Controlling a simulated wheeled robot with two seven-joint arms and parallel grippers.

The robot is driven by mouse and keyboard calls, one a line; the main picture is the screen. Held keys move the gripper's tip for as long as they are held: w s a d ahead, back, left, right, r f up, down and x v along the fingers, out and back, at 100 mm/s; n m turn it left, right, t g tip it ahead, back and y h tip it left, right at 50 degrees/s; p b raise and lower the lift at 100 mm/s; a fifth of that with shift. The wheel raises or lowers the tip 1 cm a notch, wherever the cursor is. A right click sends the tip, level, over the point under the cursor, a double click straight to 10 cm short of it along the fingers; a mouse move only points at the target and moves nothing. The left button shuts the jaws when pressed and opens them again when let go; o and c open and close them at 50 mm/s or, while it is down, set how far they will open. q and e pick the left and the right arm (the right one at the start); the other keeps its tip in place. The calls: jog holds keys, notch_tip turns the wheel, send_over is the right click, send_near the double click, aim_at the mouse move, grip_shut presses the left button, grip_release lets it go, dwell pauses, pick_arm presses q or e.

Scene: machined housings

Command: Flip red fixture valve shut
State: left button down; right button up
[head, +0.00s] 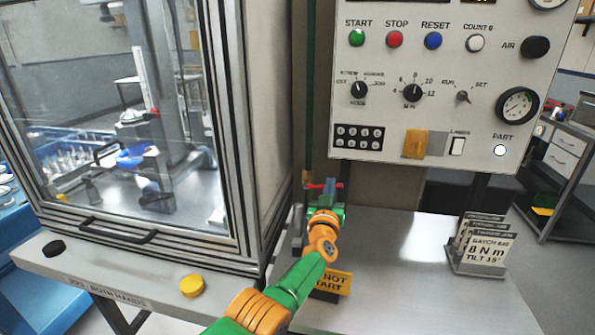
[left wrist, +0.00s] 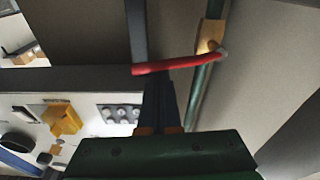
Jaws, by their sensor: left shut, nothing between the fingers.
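The red valve handle (left wrist: 178,64) is a thin lever lying crosswise to a green pipe (left wrist: 205,80) in the left wrist view. Its brass body (left wrist: 209,36) sits on that pipe. In the head view the red handle (head: 315,186) shows as a small bar beside the cabinet, partly hidden by my gripper. My left gripper (head: 331,187) is shut and empty, right at the handle. In the left wrist view its dark fingers (left wrist: 160,88) reach up to the lever's underside in the picture; whether they touch it I cannot tell. My right gripper is out of view.
A glass-fronted cabinet (head: 252,130) stands close on the left. The control panel (head: 440,80) hangs above right. A yellow sign (head: 337,283) stands beside my forearm, and a card holder (head: 480,245) is at the right. The bench (head: 400,265) between them is clear.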

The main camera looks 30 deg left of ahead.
pick_arm(q)
jog(key=shift+d+f+m, duration=0.1)
jog(key=shift+f+m, duration=0.4)
jog(key=shift+m, duration=0.3)
